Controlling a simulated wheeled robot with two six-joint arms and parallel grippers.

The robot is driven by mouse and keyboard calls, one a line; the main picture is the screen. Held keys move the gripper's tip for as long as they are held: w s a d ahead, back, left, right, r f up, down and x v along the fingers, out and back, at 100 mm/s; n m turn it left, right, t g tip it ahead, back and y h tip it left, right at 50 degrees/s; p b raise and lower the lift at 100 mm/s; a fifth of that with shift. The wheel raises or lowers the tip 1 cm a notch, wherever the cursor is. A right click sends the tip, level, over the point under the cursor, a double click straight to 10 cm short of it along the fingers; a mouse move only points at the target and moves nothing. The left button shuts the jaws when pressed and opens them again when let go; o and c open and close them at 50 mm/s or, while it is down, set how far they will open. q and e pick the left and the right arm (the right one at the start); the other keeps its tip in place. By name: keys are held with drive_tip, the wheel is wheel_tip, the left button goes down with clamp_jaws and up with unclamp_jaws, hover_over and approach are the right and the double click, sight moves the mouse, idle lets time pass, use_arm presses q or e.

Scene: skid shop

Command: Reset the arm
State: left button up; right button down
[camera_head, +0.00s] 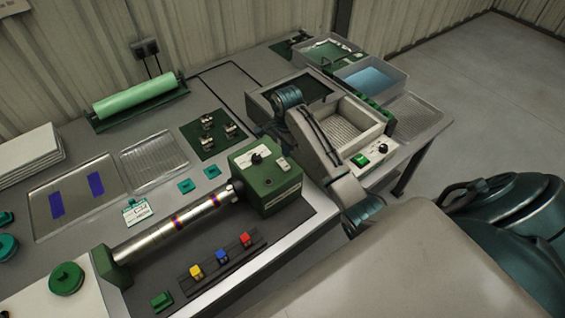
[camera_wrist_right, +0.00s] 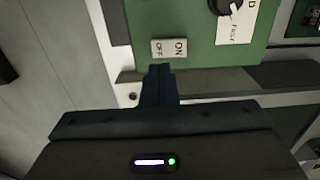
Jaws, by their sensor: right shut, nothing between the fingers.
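My right arm reaches in from the lower right of the head view. Its gripper (camera_head: 264,130) hangs beside the far side of the green motor box (camera_head: 268,190). In the right wrist view the two fingers (camera_wrist_right: 160,70) are together, with nothing between them. Just ahead of the tips is the white ON/OFF switch (camera_wrist_right: 169,48) on the green box face (camera_wrist_right: 190,22); I cannot tell whether they touch. The switch also shows in the head view (camera_head: 284,164). My left gripper is in neither view.
A metal roller (camera_head: 165,228) runs left from the green box. Yellow, blue and red blocks (camera_head: 221,257) sit on a rail in front. Beyond my forearm is a grey machine with a ribbed tray (camera_head: 352,125). Bins (camera_head: 371,78) stand behind. Open floor (camera_head: 480,70) lies right.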

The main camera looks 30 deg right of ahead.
drive_tip(key=shift+r, duration=0.55)
